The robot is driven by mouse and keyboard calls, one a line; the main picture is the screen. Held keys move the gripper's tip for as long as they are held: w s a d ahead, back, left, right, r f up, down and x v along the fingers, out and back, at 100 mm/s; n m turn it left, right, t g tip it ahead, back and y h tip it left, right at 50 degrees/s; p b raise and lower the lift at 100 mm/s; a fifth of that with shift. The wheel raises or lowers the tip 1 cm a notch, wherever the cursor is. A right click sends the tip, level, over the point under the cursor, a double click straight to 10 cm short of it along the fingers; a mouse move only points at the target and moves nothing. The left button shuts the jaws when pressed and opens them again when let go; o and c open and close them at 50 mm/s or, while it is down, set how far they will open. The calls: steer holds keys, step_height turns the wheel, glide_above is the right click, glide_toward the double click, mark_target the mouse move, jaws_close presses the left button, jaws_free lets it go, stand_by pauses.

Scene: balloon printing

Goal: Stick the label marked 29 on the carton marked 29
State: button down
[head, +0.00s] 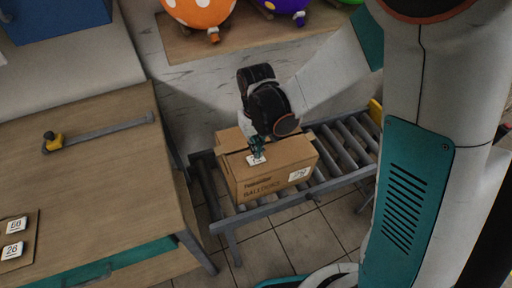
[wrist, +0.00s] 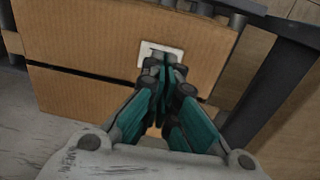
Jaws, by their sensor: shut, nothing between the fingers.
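A brown carton (head: 285,152) sits on the roller conveyor, with printed lettering and a white label (head: 299,174) on its front side. That label's number looks like 29 but is small. A second white label (head: 256,160) lies on the carton's top; its number cannot be read. My gripper (head: 257,151) is shut and empty, pointing down at this top label. In the wrist view the shut fingers (wrist: 163,68) overlap the label (wrist: 147,53) and hide part of it; whether they touch it cannot be told. The carton top (wrist: 90,45) shows its dark seam.
The conveyor (head: 340,150) has open rollers around the carton.

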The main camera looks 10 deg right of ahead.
steer(key=shift+r+p, duration=1)
steer(key=shift+r, duration=0.7)
